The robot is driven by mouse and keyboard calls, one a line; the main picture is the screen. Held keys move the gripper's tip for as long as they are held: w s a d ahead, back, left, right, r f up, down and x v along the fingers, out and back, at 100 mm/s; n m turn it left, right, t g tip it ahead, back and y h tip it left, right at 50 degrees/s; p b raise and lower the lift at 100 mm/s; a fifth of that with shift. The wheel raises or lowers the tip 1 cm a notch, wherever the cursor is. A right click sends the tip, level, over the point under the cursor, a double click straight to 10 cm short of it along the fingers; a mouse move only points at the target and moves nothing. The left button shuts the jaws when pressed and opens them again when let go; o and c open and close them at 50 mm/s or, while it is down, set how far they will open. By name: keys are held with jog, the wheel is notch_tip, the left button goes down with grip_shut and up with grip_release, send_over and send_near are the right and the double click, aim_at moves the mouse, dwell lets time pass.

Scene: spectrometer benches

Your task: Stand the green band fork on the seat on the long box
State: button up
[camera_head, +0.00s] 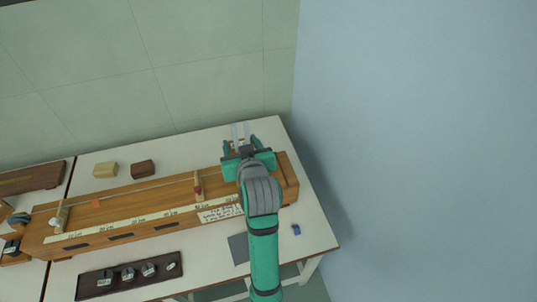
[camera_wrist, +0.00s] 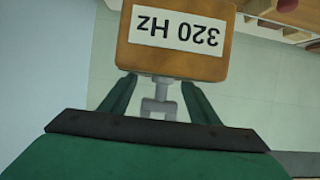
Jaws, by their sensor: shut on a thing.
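My gripper (camera_head: 241,140) is shut on a grey metal fork. In the head view its two pale prongs (camera_head: 240,132) stick out beyond the fingers, above the back right end of the long wooden box (camera_head: 140,208). In the wrist view the fork's grey stem (camera_wrist: 158,106) sits between my fingers and meets a wooden block (camera_wrist: 215,62) marked "320 Hz", its label upside down. I cannot see a green band on the fork. The seat is not clearly seen; my gripper and arm cover part of the long box's right end.
The long box carries a scale strip, a wire and a wooden bridge (camera_head: 198,187). Two small blocks, tan (camera_head: 105,169) and brown (camera_head: 143,168), lie behind it. A dark tray (camera_head: 128,276) with weights, a grey pad (camera_head: 239,248) and a blue piece (camera_head: 296,229) lie in front. A wall rises right.

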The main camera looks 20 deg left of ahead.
jog(key=shift+w+d+f, duration=0.8)
jog(key=shift+w+f, duration=0.55)
jog(key=shift+f, duration=0.45)
jog(key=shift+w+d+f, duration=0.8)
jog(key=shift+w+f, duration=0.6)
jog(key=shift+f, duration=0.45)
jog(key=shift+w+d+f, duration=0.8)
jog(key=shift+w+f, duration=0.55)
jog(key=shift+f, duration=0.45)
jog(key=shift+f, duration=0.15)
jog(key=o, duration=1.4)
jog(key=shift+c, duration=0.2)
